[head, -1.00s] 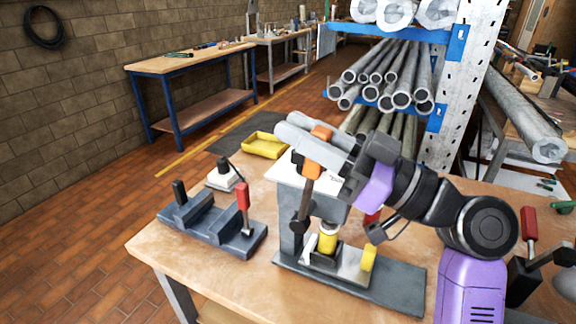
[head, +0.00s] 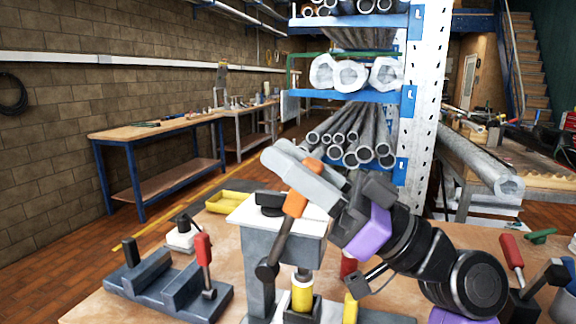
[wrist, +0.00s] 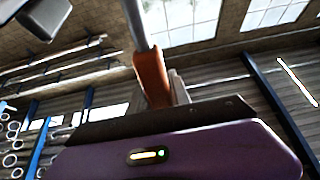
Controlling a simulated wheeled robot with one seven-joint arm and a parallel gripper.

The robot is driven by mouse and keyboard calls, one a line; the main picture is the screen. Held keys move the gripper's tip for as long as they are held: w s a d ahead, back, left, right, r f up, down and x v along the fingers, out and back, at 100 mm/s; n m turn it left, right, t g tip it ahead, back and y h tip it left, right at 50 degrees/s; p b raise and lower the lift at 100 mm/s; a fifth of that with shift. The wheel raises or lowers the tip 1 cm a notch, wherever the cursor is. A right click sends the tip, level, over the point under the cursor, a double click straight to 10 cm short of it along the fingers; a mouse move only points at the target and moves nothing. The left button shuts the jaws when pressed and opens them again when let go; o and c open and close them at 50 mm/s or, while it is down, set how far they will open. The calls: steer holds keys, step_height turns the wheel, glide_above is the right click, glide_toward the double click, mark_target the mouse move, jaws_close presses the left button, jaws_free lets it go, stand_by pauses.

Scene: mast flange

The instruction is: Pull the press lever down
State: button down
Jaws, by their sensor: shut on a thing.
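The press (head: 257,262) is a grey column with a pale top plate, standing on the bench at the centre of the head view. Its lever (head: 281,243) is a dark rod rising from a round pivot at the press's side, leaning right, with an orange grip (head: 295,203) at its upper end. My gripper (head: 280,152) has long light-grey fingers shut around the orange grip, which shows above and below them. In the wrist view the orange grip (wrist: 152,78) and its rod stand just beyond my purple hand. A yellow cylinder (head: 302,294) stands under the press head.
A dark fixture with a red handle (head: 203,248) stands left of the press. Behind it are a small white-based device (head: 182,236) and a yellow tray (head: 232,202). Another red-handled fixture (head: 512,252) is at the right. A pipe rack (head: 425,110) rises behind.

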steer(key=shift+d+f, duration=0.1)
steer(key=shift+f, duration=0.05)
steer(key=c, duration=1.2)
jaws_free()
steer(key=shift+d, duration=0.1)
steer(key=b+v, duration=0.1)
steer(key=v, duration=0.6)
steer(key=shift+s+d, duration=0.2)
steer(key=shift+d, duration=0.1)
steer(key=shift+f, duration=0.15)
